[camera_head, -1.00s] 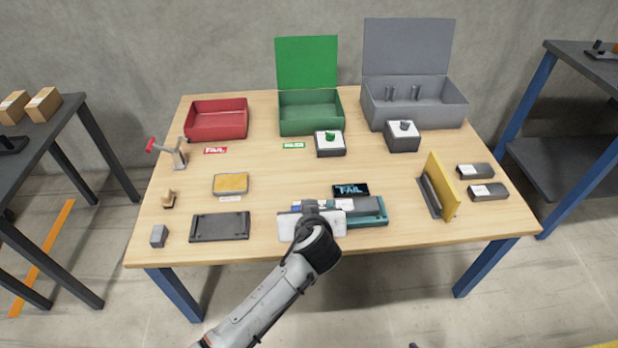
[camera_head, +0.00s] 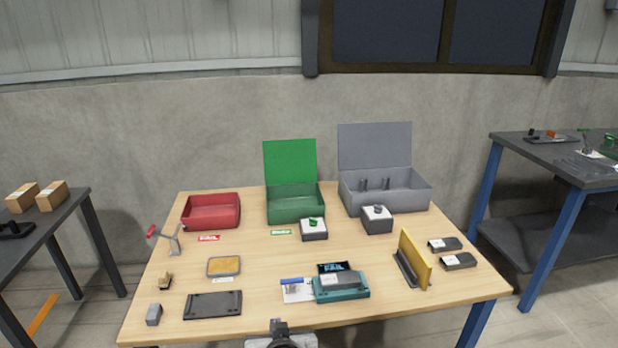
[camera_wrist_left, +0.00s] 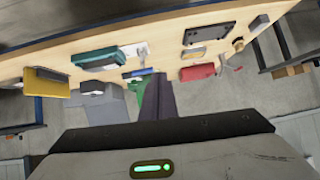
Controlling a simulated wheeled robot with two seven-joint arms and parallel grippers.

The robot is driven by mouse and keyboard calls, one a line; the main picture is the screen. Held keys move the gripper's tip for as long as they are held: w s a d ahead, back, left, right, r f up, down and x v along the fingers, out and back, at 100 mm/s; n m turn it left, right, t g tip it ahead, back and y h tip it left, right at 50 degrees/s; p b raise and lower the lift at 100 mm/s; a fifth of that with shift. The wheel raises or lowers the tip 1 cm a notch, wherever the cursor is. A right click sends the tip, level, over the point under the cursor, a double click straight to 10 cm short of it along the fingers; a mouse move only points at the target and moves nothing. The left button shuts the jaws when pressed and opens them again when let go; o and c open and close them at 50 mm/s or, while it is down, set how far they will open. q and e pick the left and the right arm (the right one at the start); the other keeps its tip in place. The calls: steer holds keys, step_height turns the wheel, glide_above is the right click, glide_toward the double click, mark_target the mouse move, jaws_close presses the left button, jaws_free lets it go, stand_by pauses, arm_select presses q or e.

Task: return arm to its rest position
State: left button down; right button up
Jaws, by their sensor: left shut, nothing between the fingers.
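My left gripper (camera_head: 279,326) shows only in part at the bottom edge of the head view, in front of the table's near edge. In the left wrist view its dark fingers (camera_wrist_left: 158,96) are together and empty, apart from every object. The wooden table (camera_head: 255,318) lies beyond it and appears upside down in the wrist view. My right gripper is in neither view.
Near the front edge are a teal fixture (camera_head: 342,292) holding a grey device, a white card (camera_head: 296,291) and a black plate (camera_head: 212,305). Red (camera_head: 211,212), green (camera_head: 295,205) and grey (camera_head: 385,195) containers stand at the back. A yellow panel (camera_head: 414,260) stands at right.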

arm_select(q)
steer(key=a+r+m+y, duration=0.15)
steer(key=a+y, duration=0.55)
steer(key=a, duration=3.2)
steer(key=s+d+f+m+g+h, duration=0.1)
steer(key=s+d+f+m+h, duration=0.15)
steer(key=s+d+f, duration=0.35)
steer(key=s+d+f+m+g+h, duration=0.1)
steer(key=s+d+f+h, duration=0.25)
steer(key=s+f, duration=0.45)
steer(key=s+d+m+g+h, duration=0.1)
steer(key=s+d+m+h, duration=0.35)
steer(key=s, duration=1.05)
steer(key=w+d+n+h, duration=0.1)
steer(key=d+n, duration=0.5)
steer(key=d, duration=0.9)
steer(key=shift+t, duration=0.3)
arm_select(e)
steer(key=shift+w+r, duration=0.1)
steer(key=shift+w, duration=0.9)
arm_select(q)
steer(key=shift+d, duration=0.1)
